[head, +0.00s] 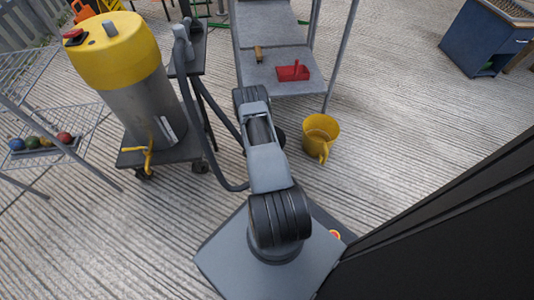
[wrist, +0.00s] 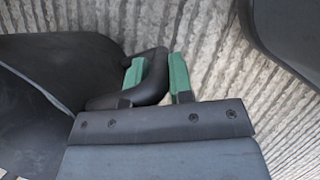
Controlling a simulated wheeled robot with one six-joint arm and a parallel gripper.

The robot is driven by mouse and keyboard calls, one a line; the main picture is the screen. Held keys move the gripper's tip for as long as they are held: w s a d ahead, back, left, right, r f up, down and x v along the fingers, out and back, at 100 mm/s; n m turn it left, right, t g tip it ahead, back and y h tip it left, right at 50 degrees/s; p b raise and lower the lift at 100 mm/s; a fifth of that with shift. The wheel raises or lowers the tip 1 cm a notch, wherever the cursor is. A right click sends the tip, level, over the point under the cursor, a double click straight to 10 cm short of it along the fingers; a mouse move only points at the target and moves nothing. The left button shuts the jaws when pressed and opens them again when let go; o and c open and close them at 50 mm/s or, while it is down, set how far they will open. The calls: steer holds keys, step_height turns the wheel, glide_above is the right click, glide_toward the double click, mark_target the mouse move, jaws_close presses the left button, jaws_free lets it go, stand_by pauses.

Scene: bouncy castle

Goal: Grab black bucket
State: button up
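The black bucket (wrist: 50,65) fills the left side of the wrist view, cut off by the frame edge. Its looped black handle (wrist: 160,72) sticks out to the right. My gripper (wrist: 156,75) has two green fingertips close together, one on each side of the handle, with the handle filling the narrow gap. It looks shut on the handle. In the head view my arm hides the gripper and nearly all of the bucket; only a small dark edge (head: 281,136) shows beside the arm.
A yellow bucket (head: 320,133) stands on the floor just right of my arm. A grey shelf (head: 270,79) with a red tray (head: 293,71) is beyond. A yellow-topped canister (head: 115,50) on a cart and a wire rack (head: 85,118) stand left.

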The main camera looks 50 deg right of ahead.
jaws_close()
steer(key=shift+r, duration=0.1)
